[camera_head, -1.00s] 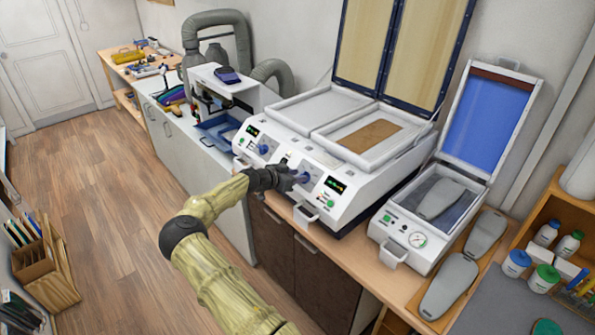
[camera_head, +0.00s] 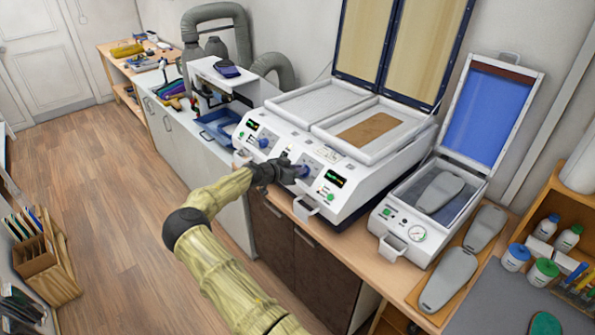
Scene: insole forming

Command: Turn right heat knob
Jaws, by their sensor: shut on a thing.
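The right heat knob (camera_head: 304,172) is a small blue knob on the sloped front panel of the white double heating machine (camera_head: 345,200). It sits to the left of the right display (camera_head: 336,178). My gripper (camera_head: 296,172) is at the panel, shut on the right knob from the left side. The fingers partly hide the knob, so its pointer angle cannot be read. The left heat knob (camera_head: 263,143) is blue too and stands free near the left display (camera_head: 252,125).
Both machine lids (camera_head: 390,45) stand open. A brown sheet (camera_head: 369,129) lies on the right bed. A smaller white press (camera_head: 405,228) with a blue lid stands to the right, with grey insole forms (camera_head: 450,278) beside it. The handle (camera_head: 306,209) juts out below my gripper.

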